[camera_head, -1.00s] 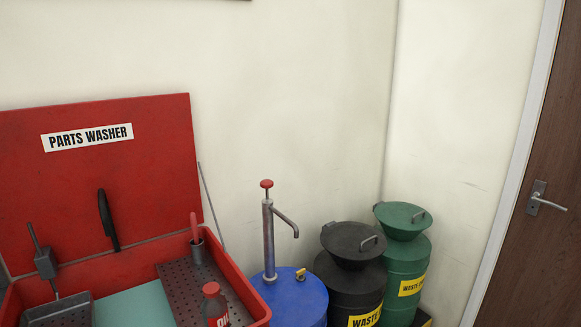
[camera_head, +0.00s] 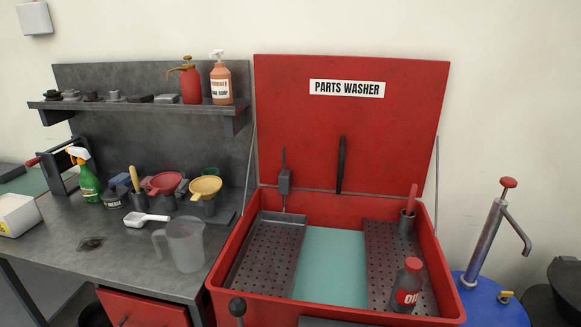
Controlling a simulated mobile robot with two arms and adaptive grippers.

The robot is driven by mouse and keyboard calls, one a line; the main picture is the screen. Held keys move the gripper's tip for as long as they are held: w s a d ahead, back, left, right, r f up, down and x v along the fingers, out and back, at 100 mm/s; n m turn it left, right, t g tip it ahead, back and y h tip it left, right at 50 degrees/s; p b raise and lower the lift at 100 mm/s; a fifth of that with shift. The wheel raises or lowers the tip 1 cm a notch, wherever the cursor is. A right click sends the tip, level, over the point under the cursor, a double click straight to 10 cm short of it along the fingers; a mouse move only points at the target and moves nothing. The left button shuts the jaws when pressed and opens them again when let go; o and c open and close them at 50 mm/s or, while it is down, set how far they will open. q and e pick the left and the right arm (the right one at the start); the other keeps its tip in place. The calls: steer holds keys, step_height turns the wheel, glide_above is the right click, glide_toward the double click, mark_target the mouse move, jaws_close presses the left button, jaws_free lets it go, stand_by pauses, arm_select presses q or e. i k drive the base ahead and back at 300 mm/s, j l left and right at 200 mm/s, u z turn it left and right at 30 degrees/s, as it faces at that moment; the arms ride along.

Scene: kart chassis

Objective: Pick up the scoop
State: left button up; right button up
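A small white scoop (camera_head: 146,218) lies on the dark grey workbench, just left of a clear measuring jug (camera_head: 184,245). Its bowl is at the left and its handle points right toward the jug. In this view I cannot tell whether the handle touches the jug. Neither of my grippers shows in the head view.
The workbench (camera_head: 55,250) also holds red and yellow funnels (camera_head: 205,187), a green spray bottle (camera_head: 84,175) and a white box (camera_head: 18,215). A red parts washer (camera_head: 228,280) with its lid raised stands at the right, with an oil bottle (camera_head: 408,285) inside.

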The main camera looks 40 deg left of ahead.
mark_target(136, 220)
steer(key=u, duration=2.4)
